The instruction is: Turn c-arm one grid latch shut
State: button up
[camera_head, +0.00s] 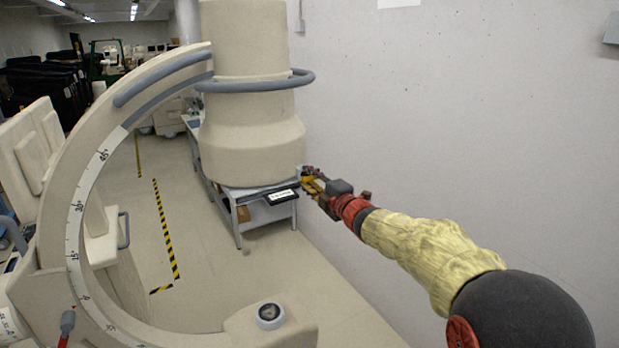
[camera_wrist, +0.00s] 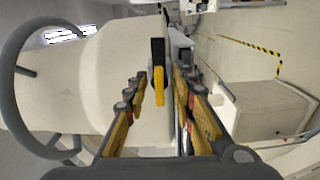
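The c-arm (camera_head: 88,185) is a large beige arc with a degree scale, with a wide beige cylinder (camera_head: 250,130) at its upper end. In the wrist view a latch with a yellow handle (camera_wrist: 159,86) and a black mount (camera_wrist: 157,50) sits on the cylinder's side (camera_wrist: 100,75). The handle lies lengthwise in the picture. My gripper (camera_head: 312,186) is beside the cylinder's lower right edge. In the wrist view my gripper (camera_wrist: 157,92) is open, its yellow-padded fingers either side of the handle. I cannot tell whether they touch it. The latch is not clear in the head view.
A grey ring rail (camera_head: 300,79) circles the cylinder; it shows at left in the wrist view (camera_wrist: 22,125). A white wall (camera_head: 440,110) stands close at right. A grey table (camera_head: 262,212) stands behind the cylinder. Open floor (camera_head: 200,262) with striped tape (camera_head: 165,230) lies at left.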

jog(key=shift+c, duration=1.4)
jog(key=c, duration=0.4)
jog(key=shift+f, duration=0.1)
jog(key=m, duration=0.4)
jog(key=shift+f, duration=0.1)
jog(key=m, duration=0.3)
jog(key=shift+m, duration=0.3)
jog(key=m+p, duration=0.2)
jog(key=m, duration=0.3)
jog(key=shift+m+p, duration=0.95)
jog(key=shift+m, duration=1.45)
